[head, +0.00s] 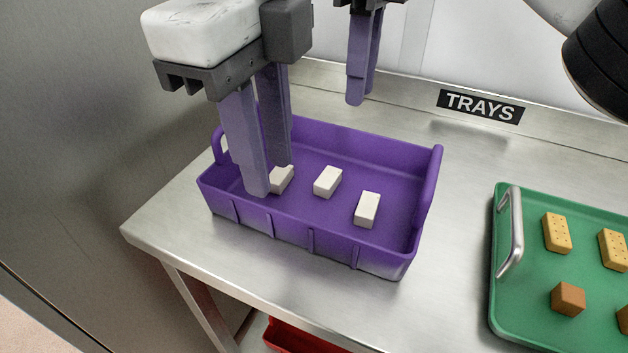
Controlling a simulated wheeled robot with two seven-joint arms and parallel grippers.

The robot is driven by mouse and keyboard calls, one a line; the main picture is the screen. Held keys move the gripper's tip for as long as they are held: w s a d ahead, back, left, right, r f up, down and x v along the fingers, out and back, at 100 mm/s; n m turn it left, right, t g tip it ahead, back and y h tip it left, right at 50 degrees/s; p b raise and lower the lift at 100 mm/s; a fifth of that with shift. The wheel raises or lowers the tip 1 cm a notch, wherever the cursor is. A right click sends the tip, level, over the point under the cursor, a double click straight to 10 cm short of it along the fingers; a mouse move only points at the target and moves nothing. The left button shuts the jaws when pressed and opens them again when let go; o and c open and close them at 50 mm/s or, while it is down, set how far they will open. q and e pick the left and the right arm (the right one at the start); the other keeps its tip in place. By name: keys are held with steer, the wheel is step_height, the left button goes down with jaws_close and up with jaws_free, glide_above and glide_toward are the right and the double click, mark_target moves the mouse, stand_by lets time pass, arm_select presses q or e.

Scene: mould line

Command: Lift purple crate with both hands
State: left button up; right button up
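The purple crate (328,243) stands on the metal table, with raised handles at its left and right ends. Three pale blocks lie inside: a left one (282,179), a middle one (327,181) and a right one (367,210). My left gripper (269,179) points down over the left part of the crate, its two fingers apart, partly hiding the left block and the left end. I cannot tell whether its tips touch anything. My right gripper (363,98) hangs beyond the crate's back wall, clear of it. Its fingers overlap in this view, so their gap is unclear.
A green tray (499,299) with a metal handle and several biscuits and brown cubes stands at the right. A TRAYS label (480,107) is on the back ledge. A red bin (300,340) sits below the table.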

mark_target(275, 211)
arm_select(q)
steer(key=shift+f, duration=0.1)
arm_select(e)
steer(key=shift+a+f, duration=0.1)
steer(key=shift+f, duration=0.05)
